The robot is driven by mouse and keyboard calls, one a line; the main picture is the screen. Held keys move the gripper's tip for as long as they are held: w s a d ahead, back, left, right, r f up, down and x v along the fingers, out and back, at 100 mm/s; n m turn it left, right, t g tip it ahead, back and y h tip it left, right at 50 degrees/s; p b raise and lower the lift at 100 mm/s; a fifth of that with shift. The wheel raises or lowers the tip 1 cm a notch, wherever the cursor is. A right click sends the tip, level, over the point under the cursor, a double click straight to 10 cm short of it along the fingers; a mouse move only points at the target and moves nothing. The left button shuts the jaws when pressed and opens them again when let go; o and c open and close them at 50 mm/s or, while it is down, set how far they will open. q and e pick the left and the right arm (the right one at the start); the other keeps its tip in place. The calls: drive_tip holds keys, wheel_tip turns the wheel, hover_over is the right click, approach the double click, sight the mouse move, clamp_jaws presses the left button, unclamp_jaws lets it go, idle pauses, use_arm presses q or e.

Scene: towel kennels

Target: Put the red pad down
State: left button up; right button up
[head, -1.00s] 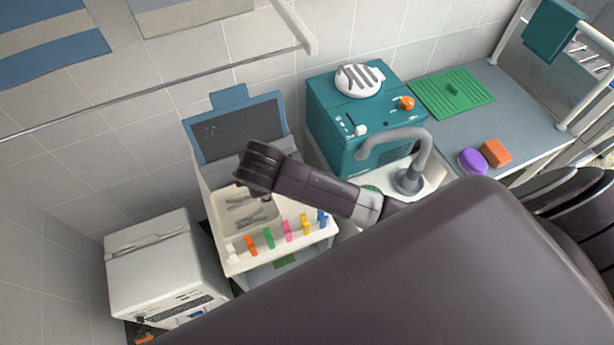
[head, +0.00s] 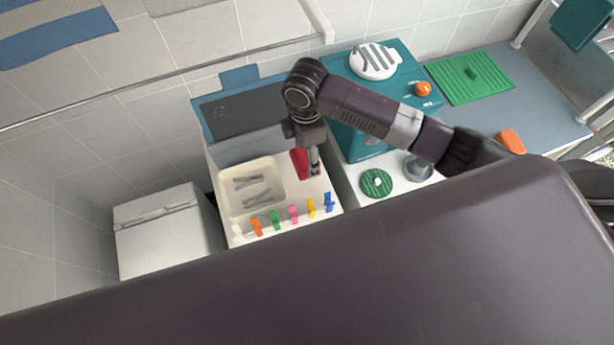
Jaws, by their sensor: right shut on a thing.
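The red pad (head: 298,163) shows as a narrow red strip in the head view, partly hidden by my right gripper. My right gripper (head: 314,172) points down and is shut on the pad, over the white cart top (head: 325,190), just right of the cream tray (head: 224,197). I cannot tell whether the pad touches the cart top. My left gripper is not in view.
The tray holds grey metal pieces. Several coloured clips (head: 293,213) line the cart's front edge. A teal machine (head: 360,140) stands right of the cart, with a round green item (head: 376,183) in front. A green mat (head: 470,77) lies on the grey counter (head: 530,105).

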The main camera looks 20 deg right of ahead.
wheel_tip(320, 180, down, 6)
drive_tip(key=shift+f+p, duration=0.25)
drive_tip(key=shift+p, duration=0.25)
drive_tip(key=shift+f+p, duration=0.65)
drive_tip(key=shift+f, duration=0.95)
drive_tip(key=o, duration=1)
